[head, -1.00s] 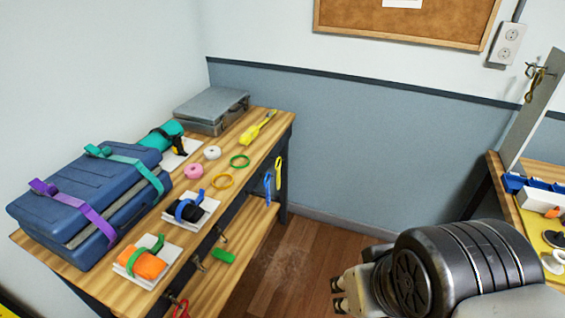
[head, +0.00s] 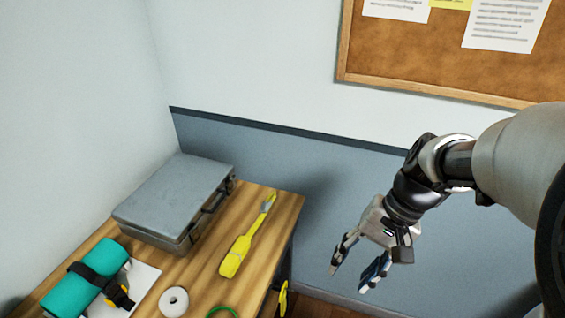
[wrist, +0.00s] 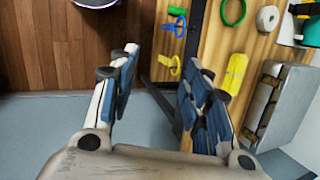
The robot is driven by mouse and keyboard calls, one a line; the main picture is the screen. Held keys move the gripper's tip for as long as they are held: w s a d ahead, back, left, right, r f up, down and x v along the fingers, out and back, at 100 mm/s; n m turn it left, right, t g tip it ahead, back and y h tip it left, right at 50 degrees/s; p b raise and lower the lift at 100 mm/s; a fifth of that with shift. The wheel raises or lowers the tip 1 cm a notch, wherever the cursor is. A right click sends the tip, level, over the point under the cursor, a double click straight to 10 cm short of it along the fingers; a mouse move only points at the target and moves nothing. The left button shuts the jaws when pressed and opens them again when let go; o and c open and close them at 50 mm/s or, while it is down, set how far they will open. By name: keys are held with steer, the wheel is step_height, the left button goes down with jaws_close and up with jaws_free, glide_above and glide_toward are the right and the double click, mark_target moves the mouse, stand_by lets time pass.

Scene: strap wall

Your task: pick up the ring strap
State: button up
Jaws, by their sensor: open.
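A folded yellow strap (head: 236,258) with a grey metal end lies on the wooden table near its back right edge. It also shows in the wrist view (wrist: 235,74), just right of my fingers. I take it as the ring strap, though its ring is too small to make out. A green loop (head: 222,312) lies nearer the front and also shows in the wrist view (wrist: 233,10). My gripper (head: 350,279) is open and empty, in the air right of the table, apart from the strap. Its two spread fingers show in the wrist view (wrist: 165,85).
A grey metal case (head: 175,200) stands left of the strap. A teal roll with a black strap (head: 85,283) and a white tape roll (head: 173,301) are at the front. Blue (wrist: 180,26) and yellow (wrist: 174,66) pieces hang at the table's side. Bare wood surrounds the strap.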

steer(key=w+d+f+m+g+y, duration=0.1)
steer(key=w+d+f+m+y, duration=0.2)
steer(key=w+f, duration=0.4)
steer(key=m+t+y+p, duration=0.2)
steer(key=m+t+y, duration=0.7)
steer(key=m, duration=0.5)
glide_toward(285, 307)
steer(key=shift+g+y, duration=0.3)
steer(key=shift+y, duration=0.1)
steer(key=b+x, duration=0.1)
steer(key=x, duration=0.4)
steer(key=shift+w+d+f, duration=0.1)
steer(key=shift+w+f, duration=0.05)
steer(key=shift+f+b+x, duration=0.1)
steer(key=shift+b+x, duration=0.4)
steer(key=shift+x, duration=0.85)
steer(key=shift+f+b+x, duration=0.15)
steer(key=shift+b+x, duration=0.3)
steer(key=shift+x, duration=0.9)
steer(key=shift+w+d, duration=0.1)
steer(key=shift+w, duration=0.1)
jaws_close()
